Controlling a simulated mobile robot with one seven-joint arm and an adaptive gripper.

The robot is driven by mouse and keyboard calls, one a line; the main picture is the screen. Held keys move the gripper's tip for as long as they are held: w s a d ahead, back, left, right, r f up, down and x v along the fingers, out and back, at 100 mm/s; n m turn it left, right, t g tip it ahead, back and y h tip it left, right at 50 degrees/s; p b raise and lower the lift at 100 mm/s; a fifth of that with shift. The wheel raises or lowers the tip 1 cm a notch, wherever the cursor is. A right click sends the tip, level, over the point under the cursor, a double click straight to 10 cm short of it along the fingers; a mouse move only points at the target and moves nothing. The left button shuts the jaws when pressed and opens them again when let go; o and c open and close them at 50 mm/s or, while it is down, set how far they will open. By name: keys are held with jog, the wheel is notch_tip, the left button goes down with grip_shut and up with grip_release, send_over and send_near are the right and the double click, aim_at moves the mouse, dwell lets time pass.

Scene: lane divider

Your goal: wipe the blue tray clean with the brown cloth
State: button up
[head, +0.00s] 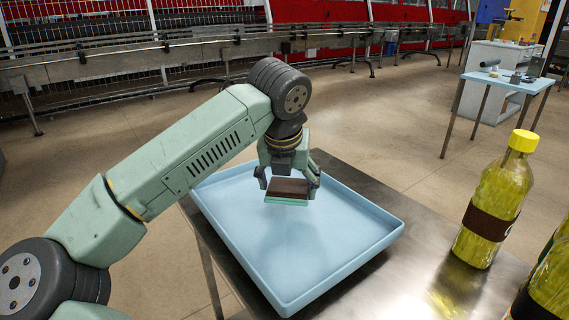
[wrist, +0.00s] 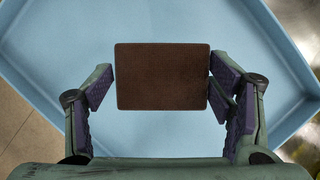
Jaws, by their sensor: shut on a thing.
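The brown cloth (head: 289,187) looks like a flat block with a brown top and a pale green lower edge. It also shows in the wrist view (wrist: 162,77) as a brown rectangle between the fingers. My gripper (head: 287,182) is shut on it, with a finger at each side. The light blue tray (head: 345,262) lies on a metal table. Gripper and cloth are over the tray's inside, toward its far part. I cannot tell whether the cloth touches the tray floor. The visible tray floor looks bare; no dirt shows. My arm hides part of the tray's left rim.
A yellow-capped bottle (head: 489,205) stands on the metal table (head: 415,275) right of the tray. Part of a second bottle (head: 549,285) shows at the right edge. A strip of table between tray and bottles is clear. A side table (head: 505,79) stands farther back.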

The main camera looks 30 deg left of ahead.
jog(key=shift+r+p, duration=0.8)
jog(key=shift+r, duration=0.95)
